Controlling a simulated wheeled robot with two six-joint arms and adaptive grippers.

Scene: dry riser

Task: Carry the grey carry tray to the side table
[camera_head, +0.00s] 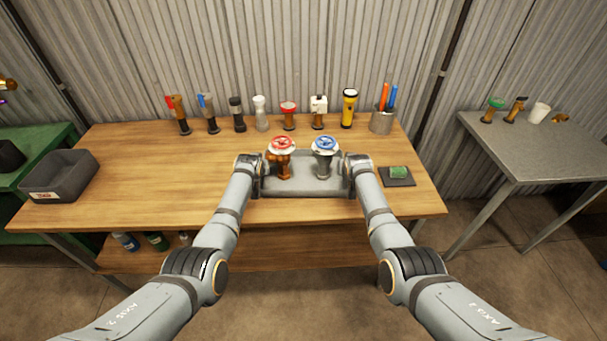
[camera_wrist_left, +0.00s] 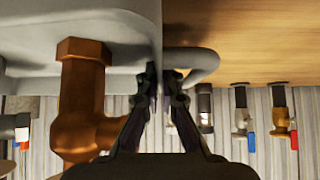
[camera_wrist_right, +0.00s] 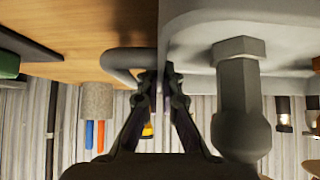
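The grey carry tray (camera_head: 305,187) is at the front middle of the wooden workbench, apparently level. It holds an orange-brown valve with a red handwheel (camera_head: 281,150) and a grey valve with a blue handwheel (camera_head: 325,150), both upright. My left gripper (camera_wrist_left: 162,75) is closed at the tray's left end, by its loop handle (camera_wrist_left: 205,62). My right gripper (camera_wrist_right: 159,75) is closed at the right end, by the other handle (camera_wrist_right: 120,62). Fingertips nearly meet, with the grey edge between them. The side table (camera_head: 545,150) stands apart at the right.
A dark pad with a green item (camera_head: 398,173) lies close right of the tray. A dark bin (camera_head: 60,178) is left. Small items occupy the side table's back; its front is clear.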

